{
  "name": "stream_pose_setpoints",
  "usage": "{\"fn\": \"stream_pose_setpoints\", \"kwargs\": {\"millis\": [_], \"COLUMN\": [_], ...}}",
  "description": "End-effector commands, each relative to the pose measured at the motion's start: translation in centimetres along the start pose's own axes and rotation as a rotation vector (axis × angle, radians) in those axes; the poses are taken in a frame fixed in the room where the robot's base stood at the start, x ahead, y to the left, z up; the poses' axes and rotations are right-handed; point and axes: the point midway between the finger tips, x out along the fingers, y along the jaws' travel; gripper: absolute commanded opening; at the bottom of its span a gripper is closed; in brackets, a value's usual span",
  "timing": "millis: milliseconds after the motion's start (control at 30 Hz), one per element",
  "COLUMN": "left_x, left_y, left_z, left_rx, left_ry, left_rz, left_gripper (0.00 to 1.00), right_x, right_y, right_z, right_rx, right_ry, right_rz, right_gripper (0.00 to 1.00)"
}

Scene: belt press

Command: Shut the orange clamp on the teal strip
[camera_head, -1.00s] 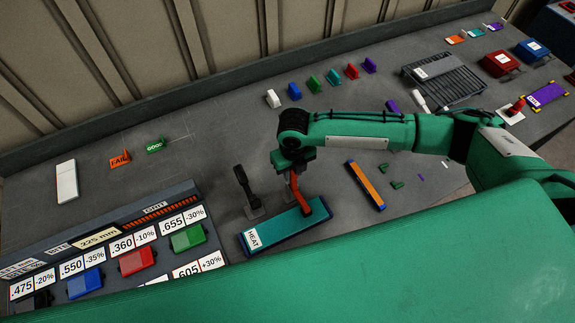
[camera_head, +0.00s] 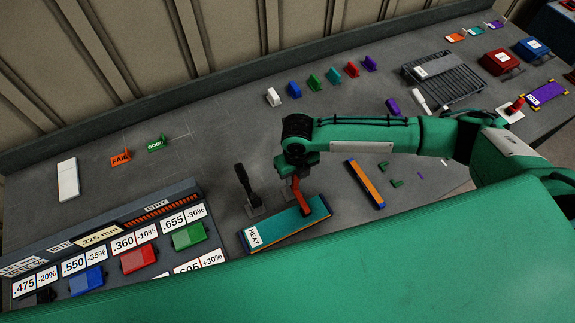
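The teal strip (camera_head: 275,227) lies on the grey bench with a white HEAT label at its left end and an orange lower edge. The orange clamp (camera_head: 303,198) stands at the strip's far side. Its red-orange arm reaches down over the strip's right part; whether it presses on it I cannot tell. My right gripper (camera_head: 296,172) points down at the top of the orange clamp, touching or very close to it. Its fingertips are too small and dark to show a grip. My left gripper is not in view.
A black clamp (camera_head: 246,188) stands upright just left of the orange one. A labelled panel (camera_head: 85,240) with coloured blocks is at lower left. My green arm covers the near side.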

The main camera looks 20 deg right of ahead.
Motion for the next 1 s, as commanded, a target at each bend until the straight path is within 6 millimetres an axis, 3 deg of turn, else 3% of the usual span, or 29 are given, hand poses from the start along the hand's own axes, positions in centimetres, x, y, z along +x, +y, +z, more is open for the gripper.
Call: {"fn": "stream_pose_setpoints", "kwargs": {"millis": [367, 1000], "left_x": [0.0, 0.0], "left_y": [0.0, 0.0], "left_z": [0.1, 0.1], "left_rx": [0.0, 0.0], "left_ry": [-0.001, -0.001], "left_rz": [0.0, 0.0], "left_gripper": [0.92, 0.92], "right_x": [-0.3, -5.4], "right_y": [0.0, -0.1], "right_z": [0.2, 0.2], "right_rx": [0.001, 0.001], "right_ry": [-0.005, -0.007], "right_rz": [0.001, 0.0], "right_gripper": [0.44, 0.44]}}
